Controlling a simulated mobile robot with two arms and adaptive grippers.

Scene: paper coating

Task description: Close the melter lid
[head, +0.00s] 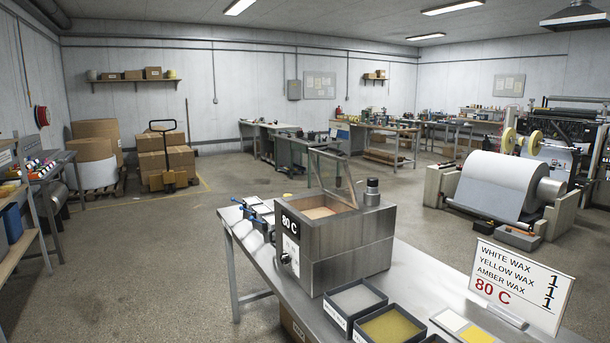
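The melter (350,252) is a steel box on the metal table, with an "80 C" label and a dark knob on its left face. Its lid (334,172) is a framed, see-through panel that stands raised and tilted above the top opening. A pale tan surface (318,211) shows inside the opening. A short cylinder with a dark cap (372,190) stands on the melter top, right of the lid. Neither of my grippers is in view.
The metal table (420,270) also bears a tray of white material (356,299), a tray of yellow material (392,328) and a wax sign (521,283). Blue-handled tools (256,213) lie left of the melter. Open floor lies left of the table. A large paper roll (495,185) stands behind right.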

